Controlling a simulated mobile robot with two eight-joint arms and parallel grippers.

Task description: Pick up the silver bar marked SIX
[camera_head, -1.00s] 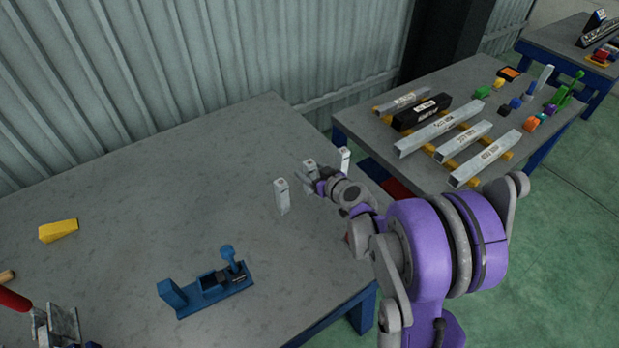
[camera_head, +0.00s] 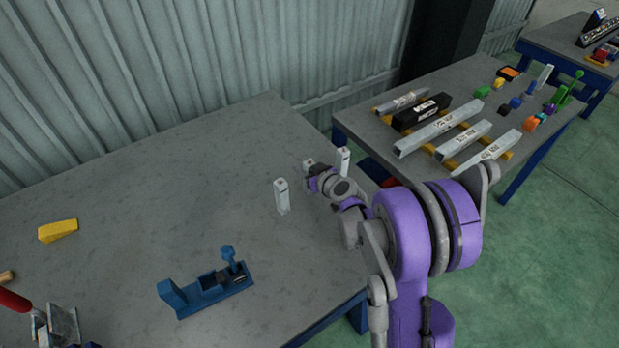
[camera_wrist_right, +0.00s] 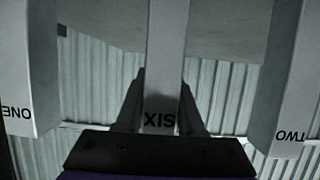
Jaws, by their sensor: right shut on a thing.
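The silver bar marked SIX (camera_wrist_right: 162,90) is in the middle of the right wrist view, between the fingers of my right gripper (camera_wrist_right: 160,105). The view is upside down, so the mark reads inverted. In the head view only the top of this bar (camera_head: 308,162) shows, and my right gripper (camera_head: 311,178) hides the rest. The gripper is shut on the bar, which appears upright at its place on the grey table. My left gripper is not in view.
Bars marked ONE (camera_wrist_right: 18,80) and TWO (camera_wrist_right: 295,85) stand close on either side. In the head view, the neighbouring bars (camera_head: 282,196) (camera_head: 344,160) are upright. A blue fixture (camera_head: 208,287) and a yellow wedge (camera_head: 58,231) lie on the table (camera_head: 150,215).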

